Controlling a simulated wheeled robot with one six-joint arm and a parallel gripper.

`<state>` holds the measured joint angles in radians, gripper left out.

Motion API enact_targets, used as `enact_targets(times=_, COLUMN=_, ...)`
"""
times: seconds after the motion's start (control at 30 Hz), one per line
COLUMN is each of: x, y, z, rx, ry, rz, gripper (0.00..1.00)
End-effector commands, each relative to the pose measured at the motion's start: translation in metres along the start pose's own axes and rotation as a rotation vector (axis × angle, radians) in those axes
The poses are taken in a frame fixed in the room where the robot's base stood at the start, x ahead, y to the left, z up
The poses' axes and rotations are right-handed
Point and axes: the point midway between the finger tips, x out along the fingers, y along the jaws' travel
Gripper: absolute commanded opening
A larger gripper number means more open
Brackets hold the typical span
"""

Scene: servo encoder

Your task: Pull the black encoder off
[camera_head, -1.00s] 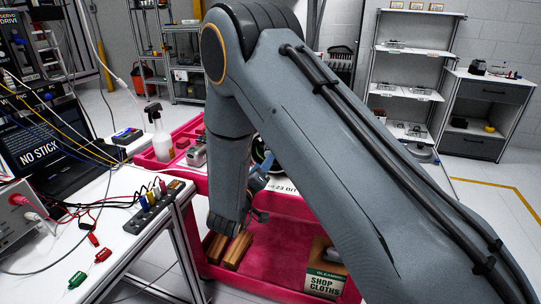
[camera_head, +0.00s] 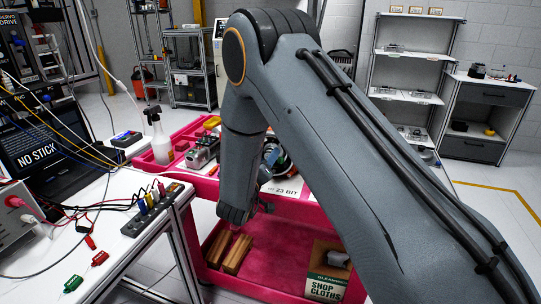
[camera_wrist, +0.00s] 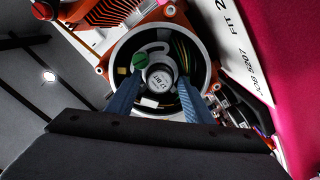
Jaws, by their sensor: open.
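In the wrist view, the round end of an orange finned motor (camera_wrist: 98,12) faces me. A dark round ring (camera_wrist: 119,55), which looks like the encoder part, sits in it around a small pale hub (camera_wrist: 160,76) with printed text. A green piece and yellow wires show inside the ring. My gripper (camera_wrist: 160,84) is open, its two blue fingers at the left and right of the hub with nothing visibly gripped; I cannot tell whether they touch anything. In the head view, the arm partly hides the round part (camera_head: 277,157) at the cart's upper shelf.
The pink cart (camera_head: 185,185) carries a spray bottle (camera_head: 160,140) and a grey device (camera_head: 203,153). Its lower shelf holds wood blocks (camera_head: 237,254) and a shop cloths box (camera_head: 327,272). A white workbench (camera_head: 150,250) with cables stands left.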

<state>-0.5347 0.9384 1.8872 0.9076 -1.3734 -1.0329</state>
Motion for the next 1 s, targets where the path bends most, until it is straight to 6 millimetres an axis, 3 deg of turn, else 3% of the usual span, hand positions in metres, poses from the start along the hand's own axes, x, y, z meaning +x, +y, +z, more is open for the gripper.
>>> enact_targets(times=0.27, x=-0.0003, y=0.0000, z=-0.0001, rx=0.000, ry=0.000, rz=0.000, gripper=0.45)
enact_targets(times=0.47, x=-0.0004, y=0.0000, z=-0.0002, rx=0.000, ry=0.000, rz=0.000, gripper=0.12)
enact_targets(times=1.0, x=-0.0035, y=0.0000, z=-0.0007, rx=0.000, ry=0.001, rz=0.000, gripper=0.12)
